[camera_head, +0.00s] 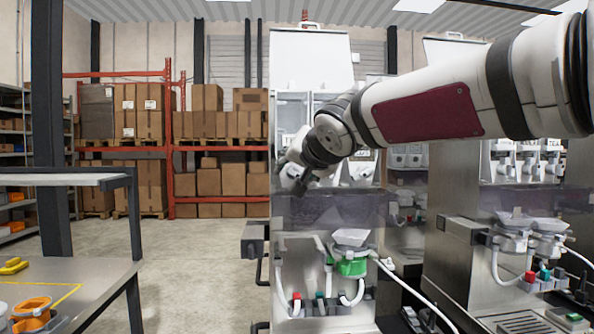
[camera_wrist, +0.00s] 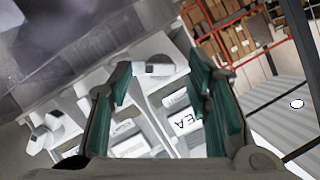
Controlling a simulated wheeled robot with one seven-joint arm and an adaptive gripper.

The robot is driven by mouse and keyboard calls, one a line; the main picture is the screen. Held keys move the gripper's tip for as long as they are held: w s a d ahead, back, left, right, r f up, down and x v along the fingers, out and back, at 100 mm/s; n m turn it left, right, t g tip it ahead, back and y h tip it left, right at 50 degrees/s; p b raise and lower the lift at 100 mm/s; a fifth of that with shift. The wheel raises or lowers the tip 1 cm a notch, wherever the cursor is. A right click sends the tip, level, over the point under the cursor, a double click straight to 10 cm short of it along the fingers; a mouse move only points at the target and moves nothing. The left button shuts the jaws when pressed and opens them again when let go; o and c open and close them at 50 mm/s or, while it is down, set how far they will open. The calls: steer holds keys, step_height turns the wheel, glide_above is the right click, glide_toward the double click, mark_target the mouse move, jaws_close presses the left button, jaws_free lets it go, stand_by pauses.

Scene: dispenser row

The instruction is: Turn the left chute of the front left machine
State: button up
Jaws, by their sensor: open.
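The front left machine (camera_head: 322,235) is a tall steel and white cabinet in the middle of the head view. My gripper (camera_head: 291,178) is in front of its upper left part and hides much of the left chute there. In the wrist view, my gripper (camera_wrist: 158,72) is open, with one green-padded finger on each side. The left chute, a white block with a dark grey face (camera_wrist: 157,68), shows between the fingertips; I cannot tell whether they touch it. The right chute (camera_head: 360,170) is uncovered in the head view; it also shows at the wrist view's left (camera_wrist: 48,130).
Below the chutes stands a green-collared dispenser (camera_head: 352,262) with a white funnel and hoses. A second machine (camera_head: 480,240) stands to the right. A workbench (camera_head: 90,285) with an orange item (camera_head: 33,307) is at left. The floor between bench and machine is clear.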

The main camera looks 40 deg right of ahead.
jaws_close()
